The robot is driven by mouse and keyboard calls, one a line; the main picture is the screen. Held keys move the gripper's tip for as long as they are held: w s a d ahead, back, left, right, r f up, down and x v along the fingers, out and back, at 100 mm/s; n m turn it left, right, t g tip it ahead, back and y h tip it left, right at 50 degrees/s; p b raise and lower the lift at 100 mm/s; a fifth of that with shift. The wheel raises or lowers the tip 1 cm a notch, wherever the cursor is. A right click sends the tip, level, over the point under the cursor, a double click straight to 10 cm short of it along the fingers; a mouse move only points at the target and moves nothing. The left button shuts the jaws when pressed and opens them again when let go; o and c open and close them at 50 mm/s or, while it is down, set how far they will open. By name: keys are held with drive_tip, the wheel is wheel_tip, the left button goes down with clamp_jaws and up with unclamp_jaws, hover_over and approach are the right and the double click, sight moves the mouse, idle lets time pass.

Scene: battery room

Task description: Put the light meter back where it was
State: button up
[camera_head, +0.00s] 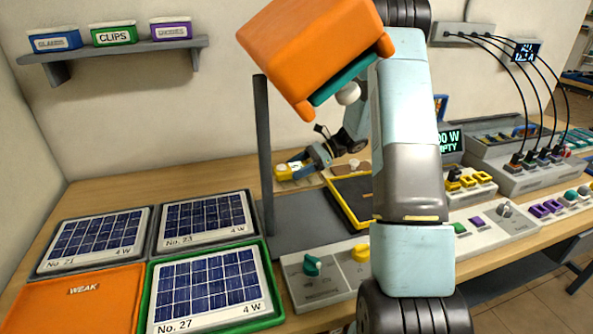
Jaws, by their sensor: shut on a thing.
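My gripper (304,163) is in the middle of the view, beyond the dark upright post. It is shut on a small yellow thing with a pale face, which I take to be the light meter (284,173). It appears held low over the back of the bench; whether it touches the surface I cannot tell. A wooden holder (336,174) with small items lies just right of it. My forearm and the big orange hood hide parts of the bench around there.
An orange hood (305,45) with a white bulb hangs large in front. A dark post (263,150) stands left of my gripper. Solar panels (210,285) and an orange tray (75,305) fill the left bench. A yellow-rimmed dark tray (352,215) and a knob console (318,280) lie near my arm.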

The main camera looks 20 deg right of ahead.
drive_tip(key=shift+d+f, duration=0.1)
drive_tip(key=shift+f, duration=0.45)
drive_tip(key=shift+f, duration=0.1)
drive_tip(key=o, duration=1.2)
drive_tip(key=shift+o, duration=0.2)
drive_tip(key=shift+d, duration=0.1)
drive_tip(key=v, duration=1.2)
